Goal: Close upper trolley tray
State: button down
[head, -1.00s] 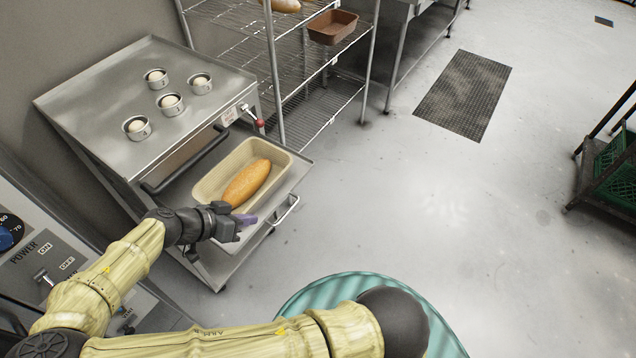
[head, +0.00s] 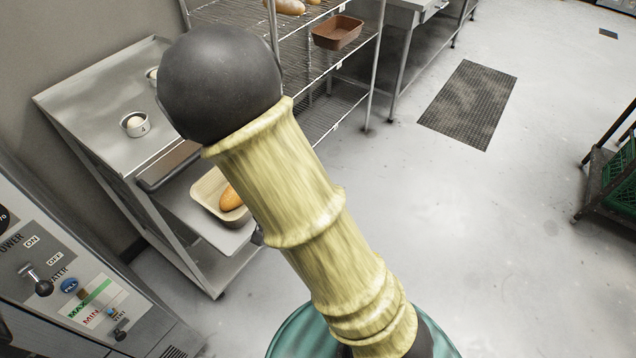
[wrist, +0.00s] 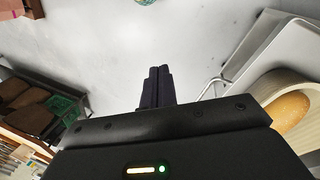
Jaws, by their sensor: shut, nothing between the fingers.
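The upper trolley tray (head: 196,221) sticks out from the front of the steel trolley (head: 88,115) in the head view. A cream loaf pan (head: 204,190) with a brown loaf (head: 229,199) sits on it. My raised arm hides the tray's right part. In the wrist view the tray's pale edge (wrist: 243,51) and wire handle (wrist: 209,88) are at right, with the pan (wrist: 266,84) and loaf (wrist: 288,112) behind. My gripper (wrist: 158,70) is shut and empty, to the left of the handle and apart from it in the picture. In the head view my arm mostly hides the gripper.
Small dough tins (head: 135,124) stand on the trolley top. A control panel (head: 75,285) is at left. A wire rack (head: 330,75) is behind the trolley. Open floor (head: 440,220) lies right, with a dark mat (head: 468,104) and a green crate (head: 618,180) beyond.

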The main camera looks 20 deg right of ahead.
jog(key=s+d+r+n+t+y+b, duration=0.2)
jog(key=d+r+n+t+b, duration=0.1)
jog(key=d+r+n+t, duration=0.1)
notch_tip(320, 180, up, 3)
jog(key=shift+d+f+n, duration=0.2)
jog(key=shift+d+n, duration=0.25)
jog(key=shift+n, duration=0.25)
